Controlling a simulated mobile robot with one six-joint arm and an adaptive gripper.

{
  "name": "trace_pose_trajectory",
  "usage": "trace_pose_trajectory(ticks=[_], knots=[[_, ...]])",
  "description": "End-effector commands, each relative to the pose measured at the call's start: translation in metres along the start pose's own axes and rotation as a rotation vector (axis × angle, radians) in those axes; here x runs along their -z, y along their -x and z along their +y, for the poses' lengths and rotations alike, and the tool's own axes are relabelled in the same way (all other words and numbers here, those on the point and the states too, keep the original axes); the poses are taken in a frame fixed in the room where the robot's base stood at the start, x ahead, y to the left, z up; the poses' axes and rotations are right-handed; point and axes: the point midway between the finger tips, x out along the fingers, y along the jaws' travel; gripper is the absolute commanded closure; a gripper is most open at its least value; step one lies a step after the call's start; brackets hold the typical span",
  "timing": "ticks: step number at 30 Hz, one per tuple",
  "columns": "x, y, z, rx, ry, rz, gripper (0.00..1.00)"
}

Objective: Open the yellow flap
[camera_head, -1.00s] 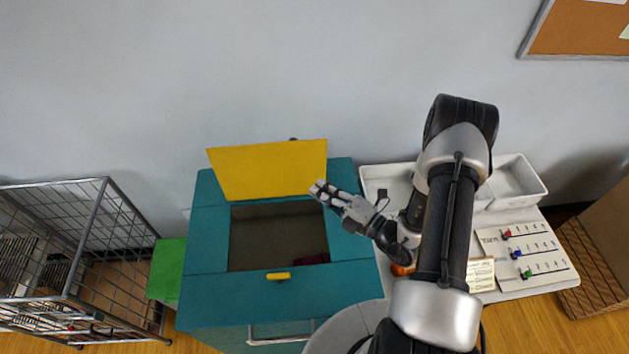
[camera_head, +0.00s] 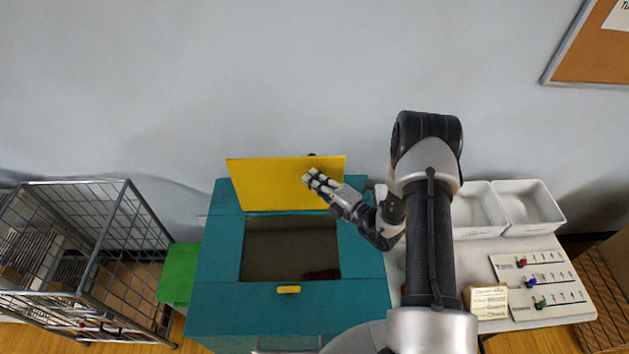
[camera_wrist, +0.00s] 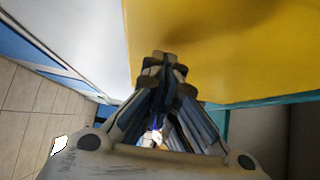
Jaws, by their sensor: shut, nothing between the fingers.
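The yellow flap (camera_head: 285,184) stands raised at the back of the opening in the top of the teal cabinet (camera_head: 215,270). The opening is uncovered, and a dark red item (camera_head: 322,275) lies inside it. My gripper (camera_head: 308,176) is shut and empty, its fingertips at the right part of the flap's front face in the head view. In the wrist view, my gripper (camera_wrist: 165,62) points along the yellow flap (camera_wrist: 230,50), which fills the upper right. I cannot tell whether the fingers touch it. A small yellow handle (camera_head: 288,290) sits in front of the opening.
A wire cage cart (camera_head: 100,250) stands at the left, with a green surface (camera_head: 180,272) between it and the cabinet. At the right, a white table (camera_head: 440,262) holds white bins (camera_head: 528,208), a slider board (camera_head: 540,285) and a small sign (camera_head: 487,302). The wall is close behind.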

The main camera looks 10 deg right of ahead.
Motion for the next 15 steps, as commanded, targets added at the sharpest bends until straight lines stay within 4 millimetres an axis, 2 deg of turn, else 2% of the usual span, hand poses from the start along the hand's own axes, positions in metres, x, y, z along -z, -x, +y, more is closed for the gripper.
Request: trace_pose_trajectory(ticks=[5,9,12,15], knots=[[-0.004,-0.004,0.002,0.016,-0.013,0.002,1.0],[-0.02,-0.021,0.005,0.076,-0.071,0.002,1.0],[-0.033,-0.033,0.0,0.089,-0.086,0.0,1.0],[-0.04,-0.039,0.0,0.09,-0.088,0.0,1.0]])
